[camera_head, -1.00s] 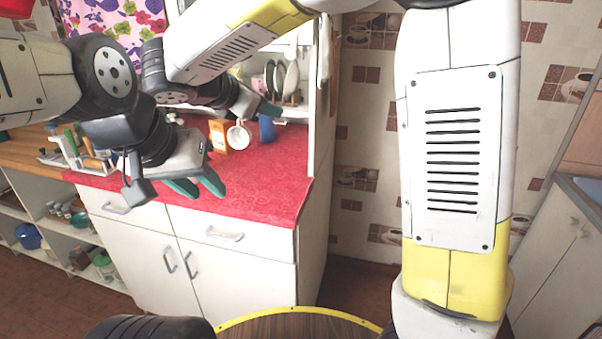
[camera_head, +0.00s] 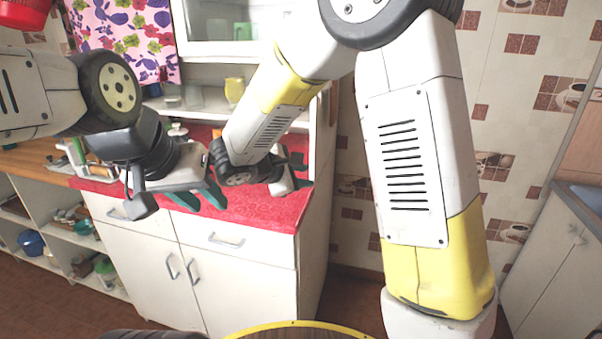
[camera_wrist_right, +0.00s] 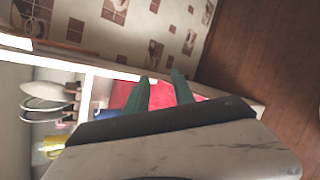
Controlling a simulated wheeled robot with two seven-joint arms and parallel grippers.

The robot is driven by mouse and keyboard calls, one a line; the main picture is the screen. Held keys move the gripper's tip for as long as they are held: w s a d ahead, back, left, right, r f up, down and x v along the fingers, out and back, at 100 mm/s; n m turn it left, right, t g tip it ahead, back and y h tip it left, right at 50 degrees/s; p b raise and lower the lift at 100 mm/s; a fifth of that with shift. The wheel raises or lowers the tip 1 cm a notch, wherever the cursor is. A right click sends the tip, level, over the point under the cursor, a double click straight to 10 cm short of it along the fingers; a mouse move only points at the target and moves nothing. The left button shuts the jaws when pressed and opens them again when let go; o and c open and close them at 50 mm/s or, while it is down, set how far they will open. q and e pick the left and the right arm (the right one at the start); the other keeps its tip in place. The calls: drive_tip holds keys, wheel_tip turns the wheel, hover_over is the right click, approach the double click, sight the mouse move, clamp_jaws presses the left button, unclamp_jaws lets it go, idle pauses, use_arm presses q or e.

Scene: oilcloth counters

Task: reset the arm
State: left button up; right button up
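My left gripper (camera_head: 207,199) hangs in front of the red-topped counter (camera_head: 262,207) in the head view. Its two green fingers are apart with nothing between them. My right gripper (camera_head: 302,172) is over the right end of the red counter, near the cabinet's side panel. In the right wrist view my right gripper (camera_wrist_right: 159,78) has its green fingers apart and empty, with red counter surface behind them. My right forearm hides part of the counter in the head view.
A yellow cup (camera_head: 234,91) stands on the shelf above the counter. An open shelf unit (camera_head: 62,243) with dishes is at the left. A tiled wall (camera_head: 520,130) is at the right. The wooden floor is clear beside the cabinet in the wrist view.

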drive_tip(key=s+d+r+m+g+y, duration=0.3)
drive_tip(key=s+d+m+g, duration=0.2)
drive_tip(key=s+d+m, duration=0.6)
drive_tip(key=s+r+m+t+y, duration=0.2)
drive_tip(key=s+r+m+y, duration=0.3)
drive_tip(key=s, duration=0.6)
drive_tip(key=shift+s+r+m+y, duration=0.2)
drive_tip(key=shift+m+y, duration=0.6)
drive_tip(key=shift+m, duration=0.1)
